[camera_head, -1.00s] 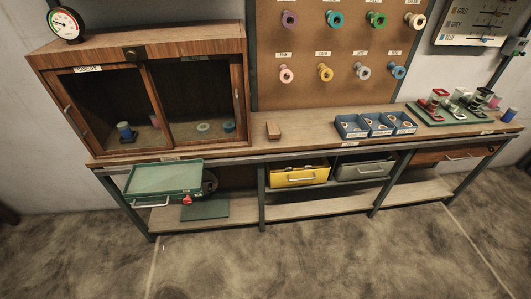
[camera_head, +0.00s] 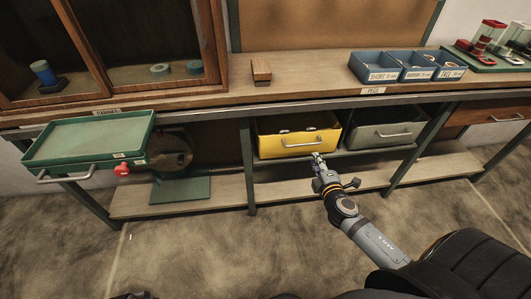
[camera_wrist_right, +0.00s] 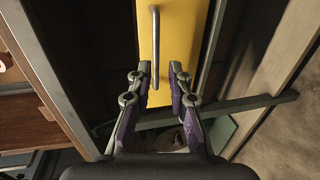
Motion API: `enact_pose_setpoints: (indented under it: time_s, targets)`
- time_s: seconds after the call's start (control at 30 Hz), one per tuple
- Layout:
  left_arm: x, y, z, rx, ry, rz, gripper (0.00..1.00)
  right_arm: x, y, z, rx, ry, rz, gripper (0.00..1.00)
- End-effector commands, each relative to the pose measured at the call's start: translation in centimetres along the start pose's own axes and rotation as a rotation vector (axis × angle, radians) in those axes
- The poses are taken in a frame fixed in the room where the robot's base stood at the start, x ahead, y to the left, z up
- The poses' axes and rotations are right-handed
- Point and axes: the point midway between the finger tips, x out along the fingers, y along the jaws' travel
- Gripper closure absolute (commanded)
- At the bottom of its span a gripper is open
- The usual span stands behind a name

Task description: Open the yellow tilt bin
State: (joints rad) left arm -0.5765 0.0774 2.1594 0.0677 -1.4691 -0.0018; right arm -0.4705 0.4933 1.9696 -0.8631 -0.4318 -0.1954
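The yellow tilt bin (camera_head: 275,147) hangs under the workbench, left of a grey-green bin. Its front stands nearly upright, with a metal handle (camera_head: 300,146) across it and a dark gap above its rim. My right gripper (camera_head: 318,157) is at the bin's lower front edge, just below the handle. In the right wrist view the yellow front (camera_wrist_right: 180,45) and its bar handle (camera_wrist_right: 154,40) are ahead. The right gripper (camera_wrist_right: 160,76) is open there, its fingertips on both sides of the handle's near end; contact is not clear. My left gripper is out of view.
The grey-green bin (camera_head: 370,136) is close on the right. A green tray (camera_head: 90,140) with a red knob juts out at left. Bench legs (camera_head: 249,165) and a lower shelf (camera_head: 280,190) bound the space. The floor in front is clear.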

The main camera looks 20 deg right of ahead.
Motion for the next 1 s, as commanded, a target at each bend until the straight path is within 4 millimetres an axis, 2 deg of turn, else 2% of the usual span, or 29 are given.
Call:
enact_pose_setpoints:
  time_s: [0.13, 0.23, 0.5, 0.7, 1.0]
  targets:
    - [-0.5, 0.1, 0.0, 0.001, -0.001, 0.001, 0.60, 0.0, 0.6, -0.2, -0.010, 0.004, 0.013, 0.81]
    - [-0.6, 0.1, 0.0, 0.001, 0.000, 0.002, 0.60, 0.9, 0.6, -0.2, -0.007, 0.002, 0.013, 0.81]
    - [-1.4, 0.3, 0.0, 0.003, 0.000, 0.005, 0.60, 6.5, 0.7, -0.2, -0.004, 0.001, 0.013, 0.81]
    - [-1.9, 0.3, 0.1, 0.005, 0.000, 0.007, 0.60, 9.6, 0.6, -0.2, -0.005, 0.003, 0.011, 0.81]
    - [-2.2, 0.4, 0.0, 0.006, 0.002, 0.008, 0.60, 10.4, 0.6, -0.2, -0.006, 0.004, 0.010, 0.81]
